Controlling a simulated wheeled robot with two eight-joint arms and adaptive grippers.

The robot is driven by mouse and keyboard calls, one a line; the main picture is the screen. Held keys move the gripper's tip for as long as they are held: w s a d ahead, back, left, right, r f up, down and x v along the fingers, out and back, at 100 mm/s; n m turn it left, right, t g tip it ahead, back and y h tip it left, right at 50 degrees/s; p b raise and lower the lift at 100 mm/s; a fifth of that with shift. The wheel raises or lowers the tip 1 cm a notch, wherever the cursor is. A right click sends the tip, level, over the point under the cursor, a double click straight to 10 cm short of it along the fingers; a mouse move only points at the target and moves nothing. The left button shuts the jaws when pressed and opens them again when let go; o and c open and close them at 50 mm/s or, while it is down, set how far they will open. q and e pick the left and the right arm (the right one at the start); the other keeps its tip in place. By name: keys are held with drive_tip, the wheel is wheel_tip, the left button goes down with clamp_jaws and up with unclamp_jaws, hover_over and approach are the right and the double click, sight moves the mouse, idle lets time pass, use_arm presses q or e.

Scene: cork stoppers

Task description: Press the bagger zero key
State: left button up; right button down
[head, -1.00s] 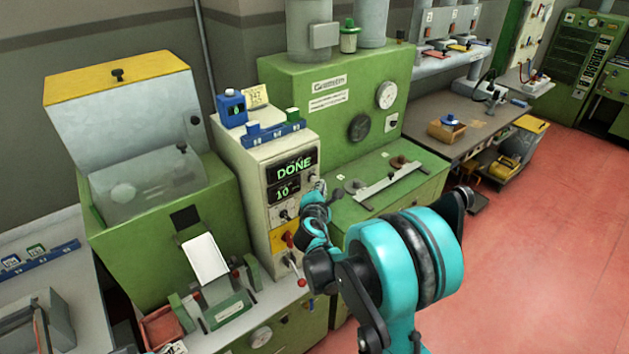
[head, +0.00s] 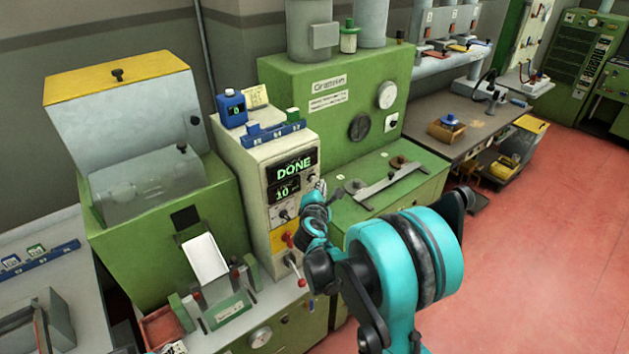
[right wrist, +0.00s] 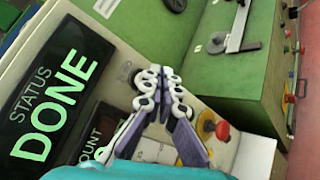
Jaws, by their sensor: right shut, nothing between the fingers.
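The bagger is a cream cabinet (head: 240,160) with a green-lit status display reading DONE (head: 294,168) and a smaller count display reading 10 (head: 284,191). In the right wrist view the DONE display (right wrist: 55,95) fills the left side. My right gripper (head: 319,186) is shut and empty at the right edge of the bagger's front panel. In the right wrist view its closed fingertips (right wrist: 167,72) point at the panel beside the displays; I cannot tell whether they touch. The zero key cannot be made out; the fingers cover part of the panel. My left gripper is not in view.
A red knob on a yellow plate (head: 283,241) and a red-tipped lever (head: 297,273) sit low on the bagger's front. A green machine (head: 335,110) with a bench stands close on the right. A blue bottle (head: 232,107) stands on top. Red floor is open at right.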

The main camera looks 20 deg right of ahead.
drive_tip(key=shift+w, duration=0.1)
drive_tip(key=shift+w+a, duration=0.1)
drive_tip(key=shift+w, duration=0.2)
drive_tip(key=shift+w+a, duration=0.15)
drive_tip(key=shift+w, duration=0.25)
idle(0.7)
drive_tip(key=shift+s, duration=0.1)
drive_tip(key=shift+s+d+b, duration=0.25)
drive_tip(key=shift+s+b, duration=0.1)
drive_tip(key=shift+s, duration=0.4)
drive_tip(key=shift+s+d, duration=0.2)
drive_tip(key=shift+s, duration=0.6)
drive_tip(key=shift+s+d, duration=0.25)
drive_tip(key=shift+s, duration=0.55)
drive_tip(key=shift+s+d, duration=0.2)
drive_tip(key=shift+s, duration=0.6)
